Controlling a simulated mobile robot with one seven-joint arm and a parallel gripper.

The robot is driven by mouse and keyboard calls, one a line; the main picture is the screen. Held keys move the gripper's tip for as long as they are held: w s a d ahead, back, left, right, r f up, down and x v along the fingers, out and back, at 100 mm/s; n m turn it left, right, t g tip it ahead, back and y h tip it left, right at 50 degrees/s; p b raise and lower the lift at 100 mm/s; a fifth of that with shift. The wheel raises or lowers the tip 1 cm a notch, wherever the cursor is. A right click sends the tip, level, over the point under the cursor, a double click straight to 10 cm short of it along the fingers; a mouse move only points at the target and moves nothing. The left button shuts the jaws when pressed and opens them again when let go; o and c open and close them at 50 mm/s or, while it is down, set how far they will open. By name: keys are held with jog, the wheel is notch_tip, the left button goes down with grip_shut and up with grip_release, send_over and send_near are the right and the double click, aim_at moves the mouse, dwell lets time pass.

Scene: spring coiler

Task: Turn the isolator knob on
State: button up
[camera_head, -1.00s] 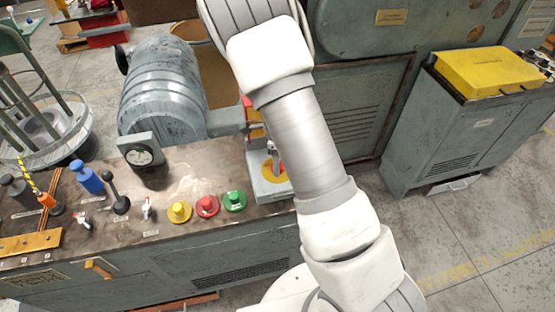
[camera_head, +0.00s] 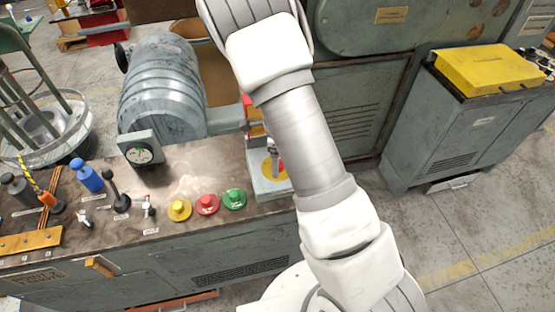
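A grey box with a yellow round plate (camera_head: 269,168) stands at the right end of the bench, partly behind my arm. It looks like the isolator, and a small upright grey part shows over the yellow plate. I cannot tell whether that part is the knob or a fingertip of my gripper. The knob's position cannot be read. My arm crosses the middle of the view and covers the right side of the box. My gripper is hidden or too unclear to make out behind the arm, so its opening and any contact do not show.
Yellow (camera_head: 179,209), red (camera_head: 207,204) and green (camera_head: 234,199) buttons sit on the bench left of the box. A dial gauge (camera_head: 140,152) and several levers stand farther left. A ribbed grey motor (camera_head: 162,85) is behind. A grey cabinet (camera_head: 450,130) stands right.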

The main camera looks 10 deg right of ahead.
notch_tip(320, 180, up, 17)
jog(key=p, duration=0.2)
jog(key=shift+r, duration=0.15)
dwell(0.4)
jog(key=s+r+n+t, duration=0.5)
jog(key=s+r+n, duration=1.2)
jog(key=s+n, duration=0.4)
jog(key=shift+s+n+t, duration=0.25)
jog(key=shift+n+t, duration=0.05)
jog(key=shift+n, duration=0.5)
jog(key=c, duration=0.5)
jog(key=shift+o, duration=0.2)
jog(key=shift+a, duration=0.1)
